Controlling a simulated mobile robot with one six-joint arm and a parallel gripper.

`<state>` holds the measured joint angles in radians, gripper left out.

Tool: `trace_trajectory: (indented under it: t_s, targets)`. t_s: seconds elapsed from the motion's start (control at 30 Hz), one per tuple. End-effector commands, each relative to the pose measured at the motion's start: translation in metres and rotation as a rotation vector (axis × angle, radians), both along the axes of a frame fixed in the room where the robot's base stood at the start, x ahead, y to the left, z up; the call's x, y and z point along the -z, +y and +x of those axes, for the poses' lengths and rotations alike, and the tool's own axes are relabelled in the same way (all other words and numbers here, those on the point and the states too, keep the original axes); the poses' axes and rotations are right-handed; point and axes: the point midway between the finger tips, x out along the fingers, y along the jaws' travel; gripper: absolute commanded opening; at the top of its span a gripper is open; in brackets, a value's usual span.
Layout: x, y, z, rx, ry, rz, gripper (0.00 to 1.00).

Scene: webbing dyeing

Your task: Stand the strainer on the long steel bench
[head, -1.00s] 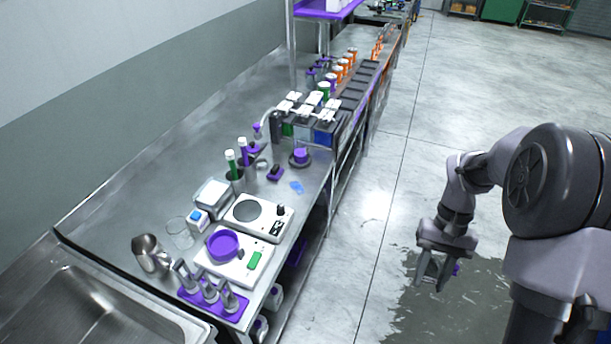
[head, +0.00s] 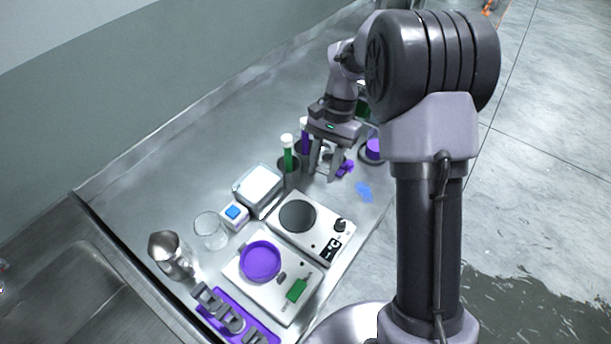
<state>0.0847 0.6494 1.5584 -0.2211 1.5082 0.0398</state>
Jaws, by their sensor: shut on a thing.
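My gripper (head: 328,174) is over the long steel bench (head: 215,140), pointing down, behind the hot plate. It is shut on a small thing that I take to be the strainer. The strainer is mostly hidden by the fingers, and its shape is not clear. A purple piece (head: 346,168) shows just right of the fingers. I cannot tell if it is part of the held thing or an object on the bench. I also cannot tell whether the held thing touches the bench top.
Nearer stand a scale with a purple dish (head: 260,261), a beaker (head: 210,232), a steel jug (head: 170,255) and a purple rack (head: 238,322). Bench along the wall is clear.

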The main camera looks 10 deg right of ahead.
Motion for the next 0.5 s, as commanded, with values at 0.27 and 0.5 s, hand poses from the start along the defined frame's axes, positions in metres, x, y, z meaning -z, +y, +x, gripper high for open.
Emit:
trace_trajectory:
  t_s: [0.27,0.5]
  targets:
    - [0.033,0.002,0.010,0.139,0.013,0.011,0.00]
    - [0.083,0.002,0.009,0.135,0.012,0.010,0.00]
